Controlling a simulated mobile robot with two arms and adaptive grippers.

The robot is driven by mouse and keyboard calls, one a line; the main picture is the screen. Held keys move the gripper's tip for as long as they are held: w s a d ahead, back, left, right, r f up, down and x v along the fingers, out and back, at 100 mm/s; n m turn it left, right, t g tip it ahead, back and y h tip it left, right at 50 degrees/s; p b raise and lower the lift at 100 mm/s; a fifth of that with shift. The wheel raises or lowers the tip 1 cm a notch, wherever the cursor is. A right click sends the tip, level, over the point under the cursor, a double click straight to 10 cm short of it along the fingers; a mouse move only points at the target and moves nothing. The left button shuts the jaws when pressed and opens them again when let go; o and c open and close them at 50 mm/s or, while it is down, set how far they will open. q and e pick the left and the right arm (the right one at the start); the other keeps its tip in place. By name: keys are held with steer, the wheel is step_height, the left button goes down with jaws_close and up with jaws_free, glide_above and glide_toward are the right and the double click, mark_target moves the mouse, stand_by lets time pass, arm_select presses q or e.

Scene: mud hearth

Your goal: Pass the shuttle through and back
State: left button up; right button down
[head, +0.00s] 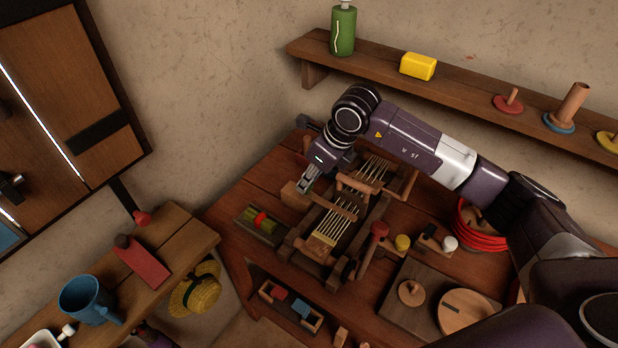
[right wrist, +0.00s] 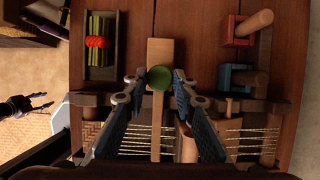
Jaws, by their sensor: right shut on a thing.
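The wooden loom (head: 338,218) stands on the table with pale warp threads (head: 332,226) strung across it. The shuttle (head: 295,195), a pale wooden bar, sticks out at the loom's left side. In the right wrist view the shuttle (right wrist: 160,52) carries a green round piece, and its lower part runs in among the threads. My right gripper (head: 304,188) is shut on the shuttle, with a finger on either side in the wrist view (right wrist: 157,84). A dark gripper, seemingly my left, shows at that view's left edge (right wrist: 46,100), fingers apart and empty.
A tray (head: 240,222) with green and red contents lies close left of the loom. A wall shelf (head: 460,86) runs behind my right arm.

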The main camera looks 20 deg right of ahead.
steer(key=shift+s+d+f+b, duration=0.15)
steer(key=shift+s+d+b, duration=0.1)
steer(key=shift+b, duration=0.3)
steer(key=shift+s+d, duration=0.15)
steer(key=shift+s, duration=0.15)
steer(key=c, duration=2)
jaws_free()
steer(key=shift+c, duration=0.2)
steer(key=o, duration=0.5)
steer(key=shift+s+d+r, duration=0.1)
steer(key=shift+d+r, duration=0.05)
steer(key=shift+r, duration=0.05)
steer(key=shift+c, duration=0.2)
steer(key=shift+r, duration=0.15)
steer(key=v, duration=1.1)
steer(key=shift+s+r, duration=0.2)
steer(key=shift+r, duration=0.1)
steer(key=shift+d, duration=0.15)
